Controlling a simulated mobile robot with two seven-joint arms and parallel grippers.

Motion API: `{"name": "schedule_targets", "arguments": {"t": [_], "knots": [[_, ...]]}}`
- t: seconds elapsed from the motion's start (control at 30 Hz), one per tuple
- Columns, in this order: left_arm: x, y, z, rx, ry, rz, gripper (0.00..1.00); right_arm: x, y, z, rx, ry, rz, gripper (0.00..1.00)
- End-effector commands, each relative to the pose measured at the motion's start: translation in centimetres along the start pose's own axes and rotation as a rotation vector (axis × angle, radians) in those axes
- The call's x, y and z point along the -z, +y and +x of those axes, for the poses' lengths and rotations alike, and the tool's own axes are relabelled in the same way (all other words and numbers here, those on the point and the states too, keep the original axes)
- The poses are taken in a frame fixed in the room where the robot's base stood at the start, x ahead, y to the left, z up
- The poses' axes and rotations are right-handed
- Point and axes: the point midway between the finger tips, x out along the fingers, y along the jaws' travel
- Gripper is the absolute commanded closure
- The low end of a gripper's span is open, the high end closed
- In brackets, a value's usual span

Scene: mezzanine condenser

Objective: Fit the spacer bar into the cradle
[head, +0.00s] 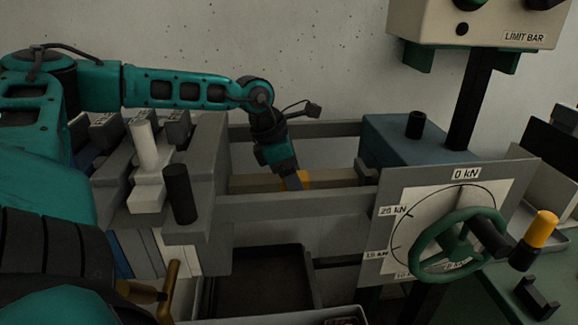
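A tan bar (250,184) lies roughly level between the two long grey rails of the machine frame. It looks like the spacer bar, with an orange band (305,178) near its middle. My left arm reaches in from the left, and its gripper (292,182) points down at the bar, just left of the orange band. The fingertips overlap the bar in the head view; whether they are closed on it is unclear. No separate cradle can be made out; the bar's underside and ends are partly hidden by the front rail. My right gripper is not in view.
The front rail (290,206) and rear rail (325,129) border the bar. A blue-grey block (400,145) stands at right. A dial plate with a green handwheel (450,250) stands in front. Grey blocks with a white post (145,145) and black post (180,193) stand left.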

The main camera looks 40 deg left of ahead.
Motion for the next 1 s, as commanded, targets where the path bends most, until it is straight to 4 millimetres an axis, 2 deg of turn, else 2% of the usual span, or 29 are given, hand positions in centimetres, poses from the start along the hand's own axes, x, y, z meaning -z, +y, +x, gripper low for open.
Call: {"name": "schedule_targets", "arguments": {"t": [0.27,0.7,0.83,1.0], "knots": [[-0.4,0.0,-3.8,-0.001,-0.004,-0.002,0.25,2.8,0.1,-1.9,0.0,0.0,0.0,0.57],[-0.2,0.1,-10.2,-0.002,-0.005,0.0,0.25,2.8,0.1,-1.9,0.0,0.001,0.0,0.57],[-0.1,0.0,-11.4,-0.001,-0.003,0.0,0.25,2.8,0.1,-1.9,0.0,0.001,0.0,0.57],[-0.1,0.0,-12.1,0.001,-0.001,0.0,0.25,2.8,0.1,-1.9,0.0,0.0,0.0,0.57]]}}
